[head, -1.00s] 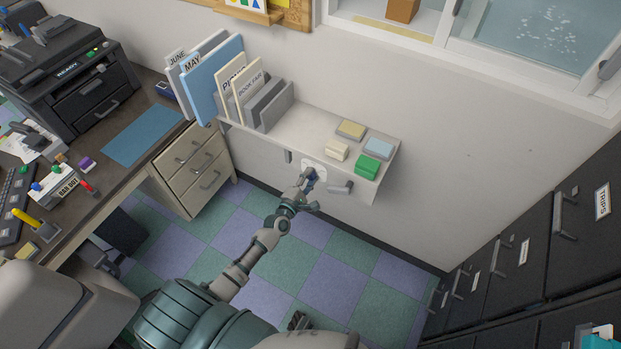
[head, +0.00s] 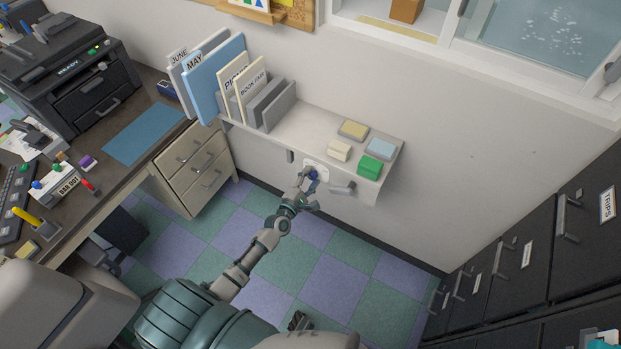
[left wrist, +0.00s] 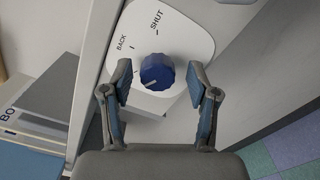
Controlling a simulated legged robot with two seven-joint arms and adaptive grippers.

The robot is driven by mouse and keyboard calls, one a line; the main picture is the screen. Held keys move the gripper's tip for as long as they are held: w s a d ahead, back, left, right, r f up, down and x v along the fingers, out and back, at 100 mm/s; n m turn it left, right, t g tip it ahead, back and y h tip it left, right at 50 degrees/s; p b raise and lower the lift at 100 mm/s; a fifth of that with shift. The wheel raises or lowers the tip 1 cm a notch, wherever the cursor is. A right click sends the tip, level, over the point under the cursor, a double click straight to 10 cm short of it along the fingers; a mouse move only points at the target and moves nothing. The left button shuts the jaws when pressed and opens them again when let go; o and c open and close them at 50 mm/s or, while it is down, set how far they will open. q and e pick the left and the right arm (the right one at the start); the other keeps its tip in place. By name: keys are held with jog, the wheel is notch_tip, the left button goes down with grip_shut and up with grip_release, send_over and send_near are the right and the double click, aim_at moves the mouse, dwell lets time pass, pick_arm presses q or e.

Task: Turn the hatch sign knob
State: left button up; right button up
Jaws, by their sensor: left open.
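The sign knob (left wrist: 157,72) is round, blue and ribbed, with a pale mark toward its lower left. It sits on a white plate (left wrist: 185,35) lettered BACK and SHUT. In the head view the knob (head: 313,173) is small, on the wall side under the shelf's front part. My left gripper (left wrist: 160,84) is open, with one finger on each side of the knob. Small gaps seem to show between fingers and knob; contact is hard to tell. In the head view my left gripper (head: 306,184) reaches up at the plate.
A shelf (head: 305,130) just above holds folders, small pads and a green block (head: 370,166). A grey lever-like handle (head: 343,187) sticks out right of the knob. A drawer unit (head: 193,168) stands left, dark cabinets (head: 510,265) right. The floor between is clear.

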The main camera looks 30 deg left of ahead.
pick_arm(q)
jog(key=shift+s, duration=0.1)
jog(key=s, duration=1.1)
jog(key=shift+s+a, duration=0.25)
jog(key=shift+s, duration=0.15)
jog(key=s+d+f+m+g+h, duration=0.1)
jog(key=s+d+f+m+g, duration=0.2)
jog(key=f, duration=0.5)
jog(key=s+d+f+m+g, duration=0.1)
jog(key=s+f+m+g, duration=0.1)
jog(key=s+f+m, duration=0.35)
jog(key=s+d+f+m+g+h, duration=0.1)
jog(key=d+f+m+g, duration=0.3)
jog(key=f, duration=0.6)
jog(key=s+f+m+g+y, duration=0.1)
jog(key=s+f+m+g, duration=0.2)
jog(key=s+f+m, duration=0.3)
jog(key=s+d+f+m+g+y, duration=0.1)
jog(key=s+f+m+g, duration=0.3)
jog(key=s, duration=1.1)
notch_tip(320, 180, down, 5)
jog(key=m, duration=0.3)
jog(key=shift+f+g, duration=0.15)
jog(key=shift+g, duration=0.15)
